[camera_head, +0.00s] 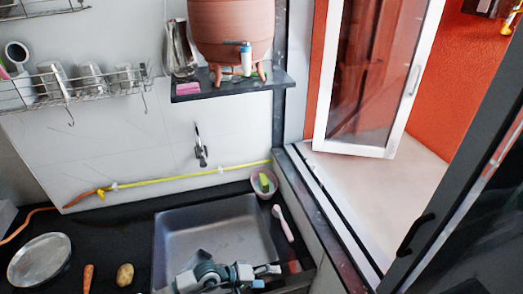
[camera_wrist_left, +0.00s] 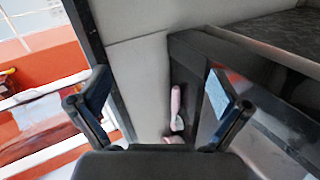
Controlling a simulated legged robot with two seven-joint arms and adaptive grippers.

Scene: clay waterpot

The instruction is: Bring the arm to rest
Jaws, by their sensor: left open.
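My left gripper (camera_head: 265,276) shows at the bottom of the head view, over the front right part of the sink. It is open, and nothing shows between its fingers. In the left wrist view my left gripper (camera_wrist_left: 158,80) has its two fingers wide apart, with a pink-handled brush (camera_wrist_left: 176,108) seen beyond them on the dark counter. The clay waterpot (camera_head: 230,28) stands upright on a dark wall shelf (camera_head: 190,93), well away from the gripper. My right gripper is not in view.
The metal sink (camera_head: 215,232) is set in a dark counter. A pink bowl with a sponge (camera_head: 264,182) and the brush (camera_head: 283,222) lie to its right. A pan lid (camera_head: 40,260), a carrot (camera_head: 88,277) and a potato (camera_head: 125,274) lie left. A wall tap (camera_head: 200,146) juts above.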

